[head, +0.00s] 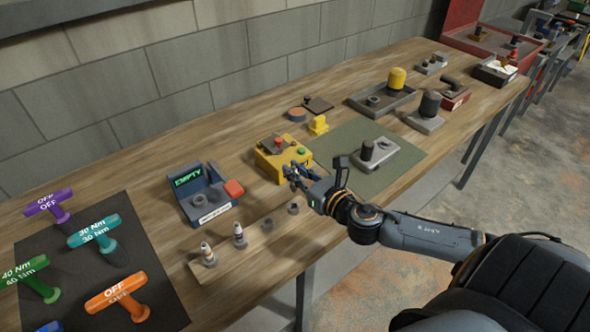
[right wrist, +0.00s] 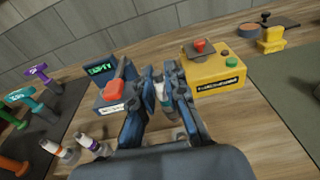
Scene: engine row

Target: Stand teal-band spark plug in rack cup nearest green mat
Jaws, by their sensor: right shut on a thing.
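My right gripper (head: 296,174) is shut on a pale spark plug, seen between its fingers in the right wrist view (right wrist: 163,92). A teal tint shows on the plug, which is mostly hidden by the fingers. The gripper is above the table beside the yellow box, a little beyond the rack in the head view. The rack (head: 223,261) is a wooden strip with a row of grey cups. The cup nearest the green mat (head: 293,208) looks empty, as does the cup beside it (head: 267,224). My left gripper is not in view.
An orange-banded plug (head: 208,252) and a purple-banded plug (head: 239,234) stand in the other rack cups. A blue tester reading EMPTY (head: 201,193) and a yellow button box (head: 272,165) stand behind. The green mat (head: 405,154) lies to the right, with a metal part on it.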

